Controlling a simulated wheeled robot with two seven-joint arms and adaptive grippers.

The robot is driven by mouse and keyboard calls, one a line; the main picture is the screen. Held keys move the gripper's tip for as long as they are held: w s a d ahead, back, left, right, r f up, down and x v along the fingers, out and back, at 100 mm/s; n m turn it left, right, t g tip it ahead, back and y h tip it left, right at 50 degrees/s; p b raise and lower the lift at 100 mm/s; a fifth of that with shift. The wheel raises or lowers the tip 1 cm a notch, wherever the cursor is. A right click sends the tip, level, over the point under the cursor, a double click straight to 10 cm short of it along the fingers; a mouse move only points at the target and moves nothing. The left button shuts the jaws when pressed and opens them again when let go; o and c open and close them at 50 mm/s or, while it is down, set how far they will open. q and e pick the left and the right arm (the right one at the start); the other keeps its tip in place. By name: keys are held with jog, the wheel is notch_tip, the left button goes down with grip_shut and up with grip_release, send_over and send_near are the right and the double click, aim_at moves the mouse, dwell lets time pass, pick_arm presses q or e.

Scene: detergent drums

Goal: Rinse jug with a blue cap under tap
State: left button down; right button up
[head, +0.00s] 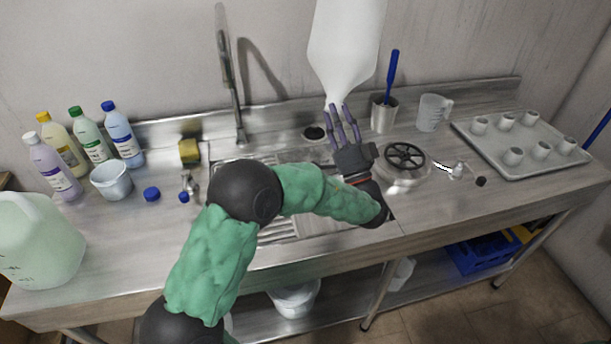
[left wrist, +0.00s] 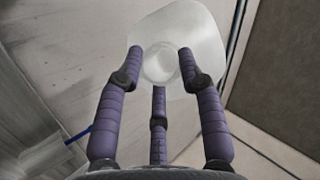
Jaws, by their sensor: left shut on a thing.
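A translucent white jug (head: 345,45) is upside down above the back of the counter, its narrow neck end down and its upper part cut off by the frame. My left gripper (head: 342,112) points up and is shut on the neck end. In the left wrist view, the fingers (left wrist: 160,75) surround the round end of the jug (left wrist: 205,40); I see no blue cap on it. A tall tap (head: 231,85) stands left of the jug behind the sink (head: 278,232), which my arm partly hides. Two loose blue caps (head: 151,194) lie on the counter. My right gripper is out of view.
Several bottles (head: 120,135), a white tub (head: 111,181) and a pale green jug (head: 40,240) stand at left. A sponge (head: 189,151) is near the tap. At right are a brush cup (head: 383,115), a measuring jug (head: 433,112) and a tray of cups (head: 545,172).

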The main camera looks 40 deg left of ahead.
pick_arm(q)
jog(key=shift+n+g+y, duration=1.6)
jog(key=shift+n+y, duration=0.1)
jog(key=shift+n, duration=0.6)
dwell(1.6)
